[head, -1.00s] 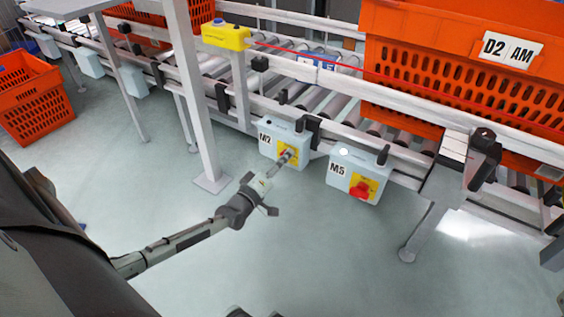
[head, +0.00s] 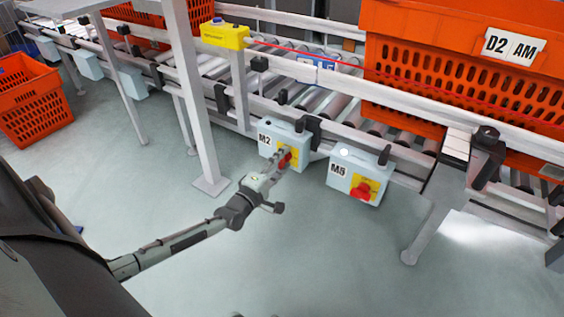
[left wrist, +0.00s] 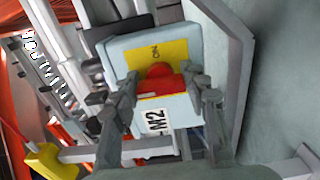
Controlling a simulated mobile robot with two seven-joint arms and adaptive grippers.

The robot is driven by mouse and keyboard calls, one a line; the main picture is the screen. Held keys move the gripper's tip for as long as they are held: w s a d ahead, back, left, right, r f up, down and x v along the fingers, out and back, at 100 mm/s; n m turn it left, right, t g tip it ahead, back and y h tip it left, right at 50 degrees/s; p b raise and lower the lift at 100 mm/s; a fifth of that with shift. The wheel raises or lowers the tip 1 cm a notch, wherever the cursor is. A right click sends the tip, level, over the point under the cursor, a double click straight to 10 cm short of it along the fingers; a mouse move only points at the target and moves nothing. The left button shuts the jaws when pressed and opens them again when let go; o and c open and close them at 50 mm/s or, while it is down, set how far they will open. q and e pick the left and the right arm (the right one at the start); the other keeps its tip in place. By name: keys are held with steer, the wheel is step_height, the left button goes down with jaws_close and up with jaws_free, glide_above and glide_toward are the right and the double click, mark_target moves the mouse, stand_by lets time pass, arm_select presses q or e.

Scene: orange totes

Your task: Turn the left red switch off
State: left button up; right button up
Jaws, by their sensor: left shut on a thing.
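The left red switch (head: 286,160) sits on a yellow plate on the light-blue box marked M2 (head: 270,140), under the conveyor's side rail. My left gripper (head: 281,166) reaches it from the lower left. In the left wrist view the red knob (left wrist: 160,75) shows between the fingers of my left gripper (left wrist: 161,84), one on each side, shut on it. The yellow plate (left wrist: 172,54) carries the word ON beside the knob. The knob's exact angle is partly hidden by the fingers. My right gripper is not in view.
A second box marked M5 (head: 350,170) with its own red switch (head: 361,191) hangs just to the right. A white post (head: 198,110) stands left of M2. Orange totes (head: 440,75) rest on the roller conveyor. The floor in front is clear.

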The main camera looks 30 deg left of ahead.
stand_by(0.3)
arm_select(q)
steer(key=o, duration=1.2)
steer(key=s, duration=1.2)
steer(key=shift+d, duration=0.15)
